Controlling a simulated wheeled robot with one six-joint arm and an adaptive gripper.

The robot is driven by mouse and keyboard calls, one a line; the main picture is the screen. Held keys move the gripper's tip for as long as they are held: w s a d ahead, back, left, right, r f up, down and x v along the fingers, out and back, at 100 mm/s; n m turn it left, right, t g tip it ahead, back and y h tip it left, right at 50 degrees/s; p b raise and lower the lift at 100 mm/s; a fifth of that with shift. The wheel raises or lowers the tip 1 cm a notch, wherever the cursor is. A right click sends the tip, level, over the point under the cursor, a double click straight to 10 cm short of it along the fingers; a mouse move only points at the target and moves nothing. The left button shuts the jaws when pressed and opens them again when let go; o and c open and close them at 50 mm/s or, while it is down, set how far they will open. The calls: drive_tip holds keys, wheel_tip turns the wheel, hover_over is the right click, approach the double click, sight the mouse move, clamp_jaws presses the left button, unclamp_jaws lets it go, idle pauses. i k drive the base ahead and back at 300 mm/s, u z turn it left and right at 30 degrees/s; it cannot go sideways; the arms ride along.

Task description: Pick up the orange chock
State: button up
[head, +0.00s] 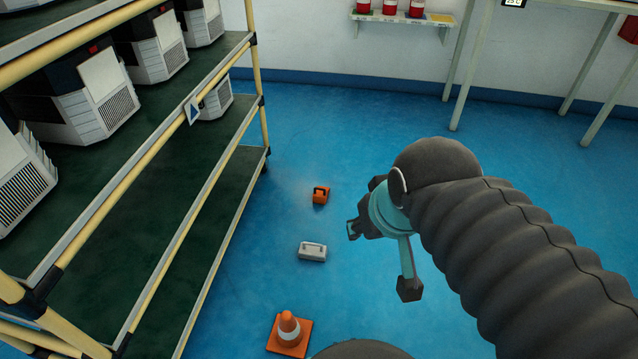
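The orange chock (320,197) is a small orange block with a black handle-like top. It sits on the blue floor, near the middle of the head view and right of the rack. My gripper (380,259) is to the right of the chock and lower in the picture, apart from it. Its dark and teal fingers look spread, with nothing visible between them. My dark sleeved arm hides part of the wrist. No part of the chock is covered by the gripper.
A pale grey block with a handle (312,252) and an orange-white cone (289,333) stand on the floor nearer the bottom. A yellow-framed rack (222,165) with white-grey units fills the left. A wall shelf (403,17) and a pale-legged table (474,62) stand behind. Blue floor between is clear.

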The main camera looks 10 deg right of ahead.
sight(320, 194)
drive_tip(key=z, duration=1.35)
drive_tip(key=i, duration=2.7)
drive_tip(key=u, duration=4.1)
